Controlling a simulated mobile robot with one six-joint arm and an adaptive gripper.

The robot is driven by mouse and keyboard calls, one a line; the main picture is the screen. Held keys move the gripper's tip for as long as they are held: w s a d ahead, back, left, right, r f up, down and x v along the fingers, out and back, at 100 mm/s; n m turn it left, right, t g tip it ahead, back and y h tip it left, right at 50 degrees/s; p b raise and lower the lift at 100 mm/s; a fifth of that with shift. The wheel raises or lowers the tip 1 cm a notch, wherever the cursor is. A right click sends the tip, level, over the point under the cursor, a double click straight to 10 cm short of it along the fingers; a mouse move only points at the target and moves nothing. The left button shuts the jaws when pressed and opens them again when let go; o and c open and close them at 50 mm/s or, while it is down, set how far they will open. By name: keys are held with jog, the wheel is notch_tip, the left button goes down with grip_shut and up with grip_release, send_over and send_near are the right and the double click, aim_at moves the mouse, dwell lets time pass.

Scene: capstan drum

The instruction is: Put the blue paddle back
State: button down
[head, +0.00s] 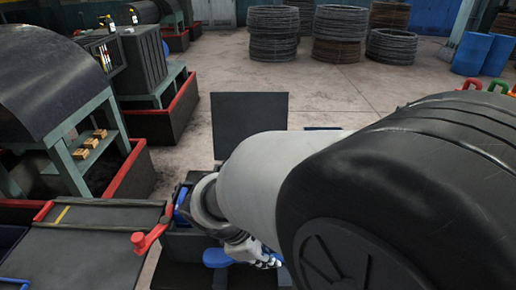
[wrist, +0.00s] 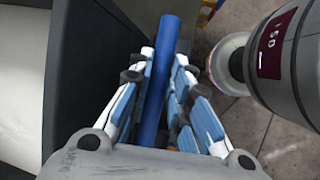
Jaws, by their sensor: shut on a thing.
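My gripper (head: 262,252) is low at the bottom centre of the head view, partly hidden behind my own arm. In the wrist view my gripper (wrist: 166,62) has its white and blue fingers closed on both sides of a blue rod, part of the blue paddle (wrist: 162,75). The rod sticks out past the fingertips. In the head view a rounded blue end of the paddle (head: 216,258) shows just left of the gripper. The rest of the paddle is hidden by the fingers and arm.
A red lever (head: 150,239) stands left of the gripper beside a dark sloped panel (head: 95,245). Another blue piece (head: 181,205) shows by a dark box. A dark upright board (head: 248,122) stands behind. Wire coils (head: 272,35) lie far back; floor between is open.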

jog(key=shift+f+b, duration=1.1)
jog(key=shift+f, duration=2.2)
jog(key=shift+f+b, duration=0.3)
jog(key=shift+f, duration=0.15)
jog(key=c, duration=1.5)
grip_release()
jog(key=shift+r, duration=0.1)
